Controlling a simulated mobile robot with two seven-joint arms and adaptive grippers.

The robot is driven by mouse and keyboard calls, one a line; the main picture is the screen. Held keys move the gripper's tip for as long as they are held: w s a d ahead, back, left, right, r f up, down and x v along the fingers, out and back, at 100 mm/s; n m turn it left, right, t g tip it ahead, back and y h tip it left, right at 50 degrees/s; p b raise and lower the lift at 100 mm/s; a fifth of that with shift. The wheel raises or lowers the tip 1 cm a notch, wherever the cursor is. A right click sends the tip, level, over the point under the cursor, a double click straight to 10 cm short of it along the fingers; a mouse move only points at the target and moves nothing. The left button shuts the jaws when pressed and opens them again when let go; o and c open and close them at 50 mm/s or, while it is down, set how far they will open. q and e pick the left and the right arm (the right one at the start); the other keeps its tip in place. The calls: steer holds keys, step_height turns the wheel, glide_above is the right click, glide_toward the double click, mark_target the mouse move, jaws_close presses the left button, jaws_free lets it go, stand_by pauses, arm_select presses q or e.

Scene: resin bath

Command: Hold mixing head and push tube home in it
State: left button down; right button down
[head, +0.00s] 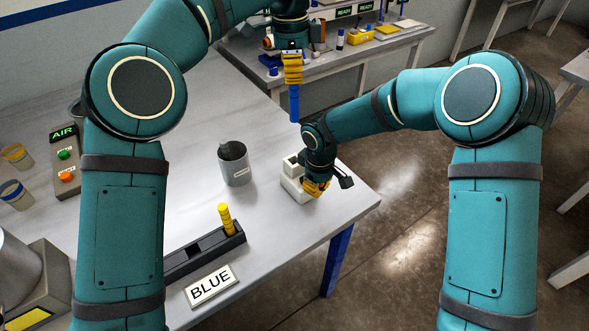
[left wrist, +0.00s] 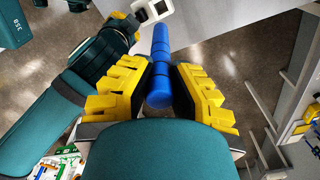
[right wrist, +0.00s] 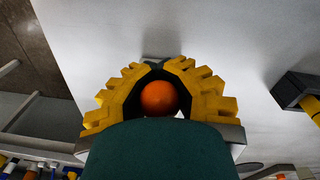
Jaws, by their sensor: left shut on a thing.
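My left gripper (head: 292,80) is shut on a blue tube (head: 294,104), which hangs upright in the air beyond the far table edge. In the left wrist view the tube (left wrist: 160,60) runs out from between the yellow fingers (left wrist: 160,85). A white block (head: 292,186), which may be the mixing head, stands near the table's right edge. My right gripper (head: 318,188) is low beside it. In the right wrist view its fingers (right wrist: 160,80) stand around a round orange end (right wrist: 159,98); I cannot tell whether they grip it. The tube is apart from the block.
A grey cup (head: 236,165) stands mid-table. A dark rack (head: 190,256) holds a yellow stick (head: 226,218), with a BLUE sign (head: 213,286) in front. An AIR button box (head: 66,180) and jars are at left. Another bench (head: 345,55) stands behind.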

mark_target(292, 121)
arm_select(q)
step_height(292, 121, down, 18)
stand_by(0.6)
steer(key=shift+f, duration=0.1)
steer(key=c, duration=1)
jaws_free()
step_height(292, 121, up, 12)
steer(key=shift+a+r, duration=0.15)
steer(key=shift+r, duration=0.05)
arm_select(e)
steer(key=c, duration=1)
jaws_free()
steer(key=shift+c, duration=0.2)
